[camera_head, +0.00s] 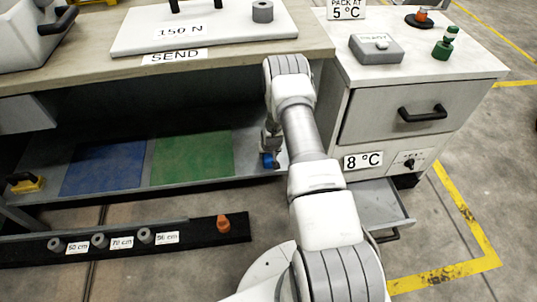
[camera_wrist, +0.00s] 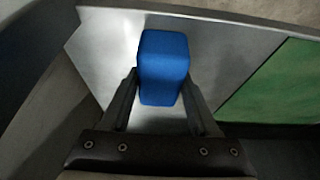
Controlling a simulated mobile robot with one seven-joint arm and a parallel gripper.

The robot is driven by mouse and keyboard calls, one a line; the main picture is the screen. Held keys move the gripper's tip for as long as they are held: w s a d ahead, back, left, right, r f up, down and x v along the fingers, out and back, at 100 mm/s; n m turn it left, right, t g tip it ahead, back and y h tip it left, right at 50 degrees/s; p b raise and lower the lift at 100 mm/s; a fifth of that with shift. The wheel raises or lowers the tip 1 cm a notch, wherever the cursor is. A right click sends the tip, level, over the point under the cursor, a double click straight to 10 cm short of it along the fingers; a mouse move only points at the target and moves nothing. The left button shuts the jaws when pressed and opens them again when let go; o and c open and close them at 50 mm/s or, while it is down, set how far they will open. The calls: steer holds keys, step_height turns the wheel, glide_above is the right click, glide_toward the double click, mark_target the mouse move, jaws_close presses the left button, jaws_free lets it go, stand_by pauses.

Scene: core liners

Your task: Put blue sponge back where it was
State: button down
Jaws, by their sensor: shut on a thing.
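The blue sponge (camera_wrist: 163,62) is a small blue block between the two fingers of my gripper (camera_wrist: 163,98) in the wrist view. My gripper is shut on it. In the head view the blue sponge (camera_head: 267,160) shows small at the end of my arm, over the lower shelf, right of the green mat (camera_head: 192,158). My arm hides part of the gripper there. The grey shelf surface (camera_wrist: 105,50) lies beyond the sponge, and the green mat (camera_wrist: 275,85) is at the right in the wrist view. I cannot tell whether the sponge touches the shelf.
A blue mat (camera_head: 104,167) lies left of the green one, and a yellow block with a black handle (camera_head: 26,183) at the shelf's left end. The bench top (camera_head: 315,35) overhangs the shelf. A drawer cabinet (camera_head: 420,92) stands to the right, its lower drawer (camera_head: 385,203) open.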

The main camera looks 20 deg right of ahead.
steer(key=shift+c, duration=0.7)
jaws_free()
steer(key=shift+r, duration=0.4)
steer(key=p+v, duration=0.4)
steer(key=v, duration=0.7)
steer(key=shift+s+r+p, duration=0.2)
steer(key=shift+p, duration=0.15)
steer(key=shift+a, duration=0.1)
